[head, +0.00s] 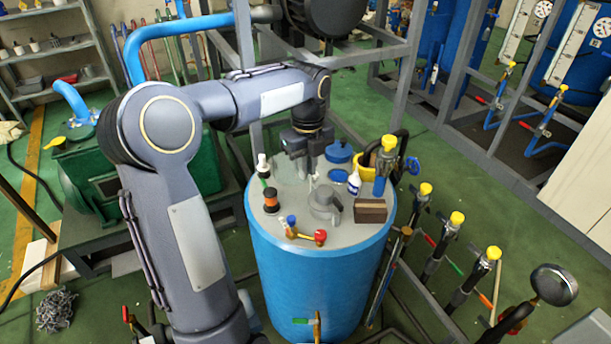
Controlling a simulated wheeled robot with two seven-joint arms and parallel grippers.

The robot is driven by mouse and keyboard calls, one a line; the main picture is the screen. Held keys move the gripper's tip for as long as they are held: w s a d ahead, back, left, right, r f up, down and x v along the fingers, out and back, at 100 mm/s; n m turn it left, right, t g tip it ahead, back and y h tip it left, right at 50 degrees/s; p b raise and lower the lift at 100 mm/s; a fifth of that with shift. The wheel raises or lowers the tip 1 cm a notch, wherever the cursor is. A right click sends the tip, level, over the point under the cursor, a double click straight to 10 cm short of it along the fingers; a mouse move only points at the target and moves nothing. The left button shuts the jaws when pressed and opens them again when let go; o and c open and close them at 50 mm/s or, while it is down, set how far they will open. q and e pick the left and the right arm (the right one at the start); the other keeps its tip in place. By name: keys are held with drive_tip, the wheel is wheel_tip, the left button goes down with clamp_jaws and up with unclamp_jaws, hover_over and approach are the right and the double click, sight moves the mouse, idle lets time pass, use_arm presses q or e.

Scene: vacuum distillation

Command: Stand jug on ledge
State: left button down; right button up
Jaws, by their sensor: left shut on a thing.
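A grey jug (323,205) with a side handle is upright at the middle of the grey round top (290,232) of a blue tank. My left gripper (313,178) points down over this top, shut, with its fingers at the jug's upper edge. The exact grip is small and partly hidden, and I cannot tell whether the jug's base touches the top. No surface is clearly marked as the ledge; the tank top is the flat surface under the jug. My right gripper is not in view.
Around the jug stand a brown block (370,211), a white bottle (354,181), a blue lidded pot (339,153), an orange-black spool (271,201) and a red-handled valve (319,237). A yellow-capped blue valve (381,170) rises behind.

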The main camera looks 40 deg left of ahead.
use_arm(q)
drive_tip(key=w+a+f, duration=0.1)
drive_tip(key=f, duration=0.1)
drive_tip(key=w+a+f, duration=0.2)
drive_tip(key=w+a+f+p, duration=0.1)
drive_tip(key=f, duration=0.1)
drive_tip(key=shift+w+a+f, duration=0.2)
drive_tip(key=shift+a+f, duration=0.05)
drive_tip(key=shift+a, duration=0.1)
wheel_tip(320, 180, down, 3)
drive_tip(key=shift+f, duration=0.15)
drive_tip(key=shift+f, duration=0.1)
drive_tip(key=c, duration=1.5)
unclamp_jaws()
drive_tip(key=shift+o, duration=0.2)
